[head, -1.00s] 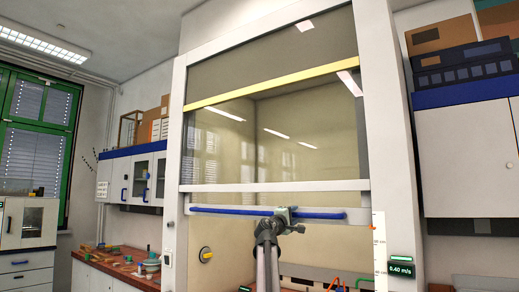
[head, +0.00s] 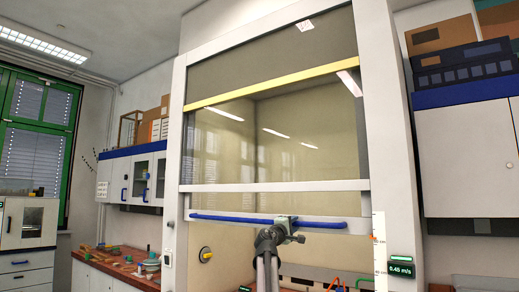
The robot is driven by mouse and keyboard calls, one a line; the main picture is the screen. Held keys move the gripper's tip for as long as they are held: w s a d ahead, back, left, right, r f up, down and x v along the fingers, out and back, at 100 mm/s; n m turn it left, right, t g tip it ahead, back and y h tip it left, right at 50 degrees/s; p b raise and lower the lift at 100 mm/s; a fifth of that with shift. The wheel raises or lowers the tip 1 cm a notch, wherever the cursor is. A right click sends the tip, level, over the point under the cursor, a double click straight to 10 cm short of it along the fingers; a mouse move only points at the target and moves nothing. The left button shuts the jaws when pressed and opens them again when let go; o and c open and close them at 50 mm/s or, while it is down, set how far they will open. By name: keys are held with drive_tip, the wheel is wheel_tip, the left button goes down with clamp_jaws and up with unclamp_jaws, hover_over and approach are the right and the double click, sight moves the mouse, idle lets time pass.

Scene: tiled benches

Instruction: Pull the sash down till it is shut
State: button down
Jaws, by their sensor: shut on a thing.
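The fume hood's sash shows its white bottom rail (head: 357,227) below the fixed crossbar (head: 270,187). A long blue handle (head: 230,219) runs along this rail. My gripper (head: 284,228) comes up from below and is shut on the blue handle, right of its middle. The jaws hide a short piece of the handle. An open gap shows below the rail, so the sash is partly up. The bottom of the opening lies outside the picture or behind my arm.
A vertical scale (head: 378,240) and a small display (head: 401,269) reading about 0.45 m/s are on the right post. A round yellow knob (head: 206,254) is at the left inside the opening. A bench with small items (head: 125,265) stands at left.

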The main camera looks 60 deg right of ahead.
wheel_tip(320, 180, down, 12)
drive_tip(key=shift+r, duration=0.15)
idle(0.7)
wheel_tip(320, 180, down, 15)
idle(1.4)
wheel_tip(320, 180, down, 15)
idle(1.3)
idle(0.4)
